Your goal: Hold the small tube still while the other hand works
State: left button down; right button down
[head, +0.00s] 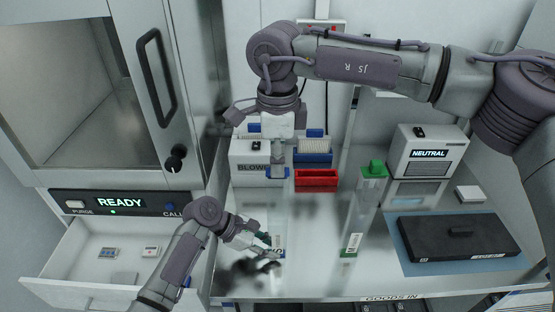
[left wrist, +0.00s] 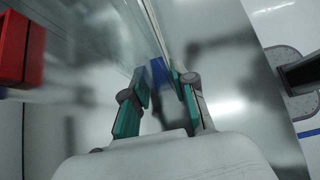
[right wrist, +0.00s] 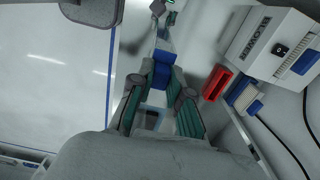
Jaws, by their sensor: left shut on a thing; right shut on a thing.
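The small tube (right wrist: 164,45) looks clear and hard to make out; it seems to run between my two grippers. My left gripper (head: 268,243) is low over the bench front, its fingers closed on the tube. In the left wrist view a blue piece (left wrist: 158,70) shows between those fingertips (left wrist: 159,77). My right gripper (head: 278,162) is further back, pointing down. In the right wrist view its fingers (right wrist: 160,90) are closed on a blue end piece (right wrist: 163,70), which also shows in the head view (head: 277,172). Whether this piece still sits in the tube cannot be told.
A tall clear tube with a green cap (head: 375,168) stands right of my grippers. A red bin (head: 316,181) and a blue bin (head: 313,158) are behind. An open drawer (head: 75,255) is at left.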

pick_arm(q)
jog(key=shift+f, duration=0.1)
pick_arm(e)
jog(key=shift+r, duration=0.7)
dwell(1.1)
jog(key=shift+r, duration=0.6)
pick_arm(q)
jog(key=c, duration=1.1)
grip_release()
jog(key=shift+o, duration=0.2)
jog(key=shift+a, duration=0.1)
jog(key=shift+v, duration=3.25)
